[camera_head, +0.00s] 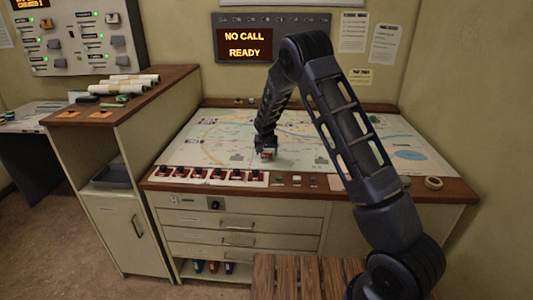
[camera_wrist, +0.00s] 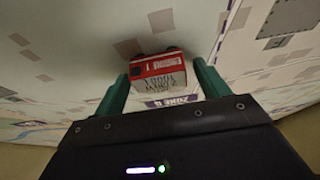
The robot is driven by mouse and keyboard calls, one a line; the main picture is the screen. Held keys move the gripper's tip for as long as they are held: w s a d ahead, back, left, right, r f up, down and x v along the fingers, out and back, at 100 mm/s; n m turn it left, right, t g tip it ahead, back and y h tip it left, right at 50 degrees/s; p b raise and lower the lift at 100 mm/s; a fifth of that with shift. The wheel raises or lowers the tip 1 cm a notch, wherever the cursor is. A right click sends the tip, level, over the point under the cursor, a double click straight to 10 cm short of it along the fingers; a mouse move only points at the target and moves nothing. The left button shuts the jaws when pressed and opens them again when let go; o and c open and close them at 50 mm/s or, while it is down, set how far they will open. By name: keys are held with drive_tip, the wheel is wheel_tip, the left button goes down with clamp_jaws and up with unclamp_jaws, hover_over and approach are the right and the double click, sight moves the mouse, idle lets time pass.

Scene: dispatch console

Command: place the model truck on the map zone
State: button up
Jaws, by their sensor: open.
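The model truck (camera_wrist: 158,70) is small, with a red top edge and a white side bearing dark lettering. In the wrist view it lies between the two green fingers of my gripper (camera_wrist: 161,72), which are open with a narrow gap at each side. In the head view, my gripper (camera_head: 265,149) points down at the middle of the map (camera_head: 215,128), and a small red and white patch of the truck (camera_head: 267,155) shows beneath it. The truck appears to rest on the map.
A row of red-marked switches (camera_head: 212,174) lines the console's front edge. Rolled papers (camera_head: 125,83) lie on the side cabinet at left. A sign (camera_head: 245,41) reads "NO CALL READY". The map around the truck is mostly clear.

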drive_tip(key=v, duration=1.2)
drive_tip(key=s+d+r, duration=0.8)
drive_tip(key=d+r, duration=0.2)
drive_tip(key=d, duration=0.2)
drive_tip(key=s+d+r, duration=0.9)
drive_tip(key=d+r, duration=0.1)
drive_tip(key=d, duration=0.3)
drive_tip(key=s+d, duration=0.3)
drive_tip(key=s, duration=0.6)
drive_tip(key=s+d+r, duration=0.1)
drive_tip(key=s+d, duration=0.3)
drive_tip(key=s, duration=0.5)
drive_tip(key=s+d, duration=0.4)
drive_tip(key=s, duration=0.5)
drive_tip(key=shift+d+r, duration=0.25)
